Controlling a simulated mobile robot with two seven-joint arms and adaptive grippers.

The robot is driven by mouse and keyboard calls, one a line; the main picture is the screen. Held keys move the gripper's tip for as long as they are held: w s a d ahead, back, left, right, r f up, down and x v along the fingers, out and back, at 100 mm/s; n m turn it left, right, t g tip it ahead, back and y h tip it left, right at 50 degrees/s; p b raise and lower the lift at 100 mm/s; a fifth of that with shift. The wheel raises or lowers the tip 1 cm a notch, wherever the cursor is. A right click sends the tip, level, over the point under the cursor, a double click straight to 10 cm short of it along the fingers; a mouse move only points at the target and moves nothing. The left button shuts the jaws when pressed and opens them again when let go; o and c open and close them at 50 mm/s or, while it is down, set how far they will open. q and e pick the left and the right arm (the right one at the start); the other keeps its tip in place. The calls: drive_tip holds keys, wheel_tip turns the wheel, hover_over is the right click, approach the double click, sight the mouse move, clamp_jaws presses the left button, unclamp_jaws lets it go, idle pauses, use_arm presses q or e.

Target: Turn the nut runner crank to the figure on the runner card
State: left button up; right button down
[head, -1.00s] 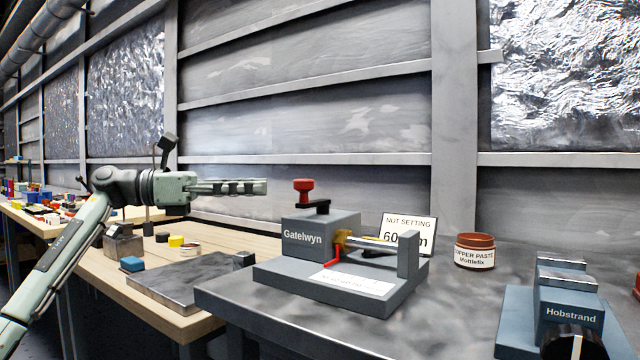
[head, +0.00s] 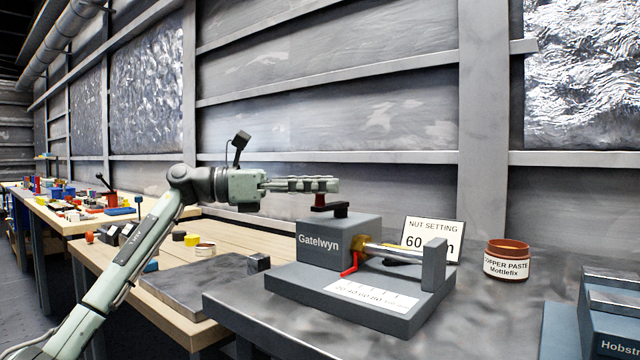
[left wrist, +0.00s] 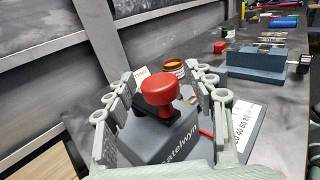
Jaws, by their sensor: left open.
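The nut runner (head: 340,240), a grey machine marked Gatelwyn, stands on the grey bench. Its crank (head: 326,208) is a dark arm with a red knob on top of the housing. The red knob (left wrist: 158,88) shows between the fingers in the left wrist view. My left gripper (head: 335,185) is open at the knob's height, and its fingers hide the knob's top in the head view. A scale plate (head: 372,297) with a red pointer (head: 350,266) lies at the front. The runner card (head: 433,238) reads NUT SETTING, 60 and a partly hidden unit. My right gripper is out of view.
A copper paste jar (head: 506,260) stands right of the card. A blue Hobstrand device (head: 610,320) is at the right edge. A metal plate (head: 190,287) lies on the wooden bench at left. The grey bench top between runner and jar is clear.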

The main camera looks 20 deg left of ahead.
use_arm(q)
clamp_jaws()
idle(0.3)
idle(0.3)
